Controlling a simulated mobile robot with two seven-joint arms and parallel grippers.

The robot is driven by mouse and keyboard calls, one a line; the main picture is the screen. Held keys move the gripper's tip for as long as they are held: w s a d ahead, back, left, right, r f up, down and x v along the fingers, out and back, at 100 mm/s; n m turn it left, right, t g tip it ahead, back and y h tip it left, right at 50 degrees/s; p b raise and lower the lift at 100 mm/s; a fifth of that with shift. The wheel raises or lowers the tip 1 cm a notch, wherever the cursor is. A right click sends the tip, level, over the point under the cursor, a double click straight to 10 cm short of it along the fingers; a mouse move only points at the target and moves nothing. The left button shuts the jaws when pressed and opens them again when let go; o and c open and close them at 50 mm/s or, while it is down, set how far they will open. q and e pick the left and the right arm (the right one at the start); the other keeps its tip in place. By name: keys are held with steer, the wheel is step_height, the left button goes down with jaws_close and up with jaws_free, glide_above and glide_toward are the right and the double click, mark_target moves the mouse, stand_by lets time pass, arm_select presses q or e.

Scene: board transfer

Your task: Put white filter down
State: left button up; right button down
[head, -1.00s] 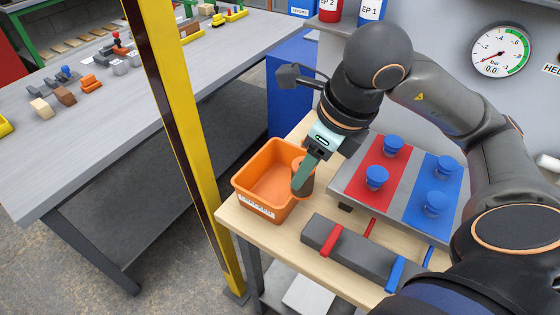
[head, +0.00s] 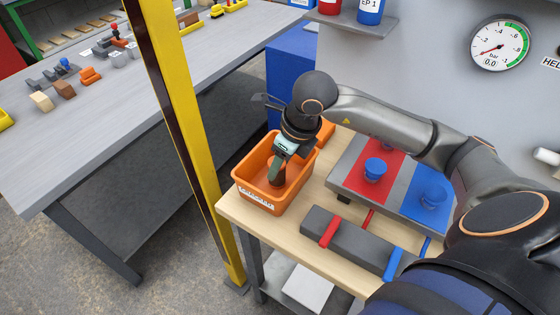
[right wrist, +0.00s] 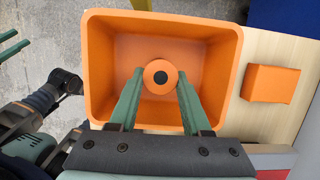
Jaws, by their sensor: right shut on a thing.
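No white filter shows; the thing held is a round orange-brown piece with a dark centre (right wrist: 159,68), seen from above in the right wrist view. My right gripper (head: 277,178) has its two green fingers on either side of it and is shut on it. Gripper and piece are inside the orange bin (head: 240,180), above or at its floor; I cannot tell if the piece touches the floor. The bin rim also shows in the right wrist view (right wrist: 236,60). My left gripper (right wrist: 12,45) shows only as two green fingertips, apart, at that view's left edge.
An orange block (right wrist: 272,84) lies on the wooden table beside the bin. A fixture with red and blue panels (head: 410,195) and blue knobs stands right of the bin. A dark bar with red and blue handles (head: 355,243) lies in front. A yellow post (head: 180,130) stands left.

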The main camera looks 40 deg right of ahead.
steer(key=shift+f, duration=0.1)
steer(key=shift+f+b, duration=0.15)
steer(key=shift+b, duration=0.15)
steer(key=shift+c, duration=1.8)
jaws_free()
steer(key=shift+r+p, duration=0.35)
steer(key=shift+r, duration=0.2)
steer(key=v, duration=1.1)
steer(key=shift+r+p, duration=0.2)
steer(key=shift+p, duration=0.1)
steer(key=shift+s+d, duration=0.1)
steer(key=shift+s, duration=0.05)
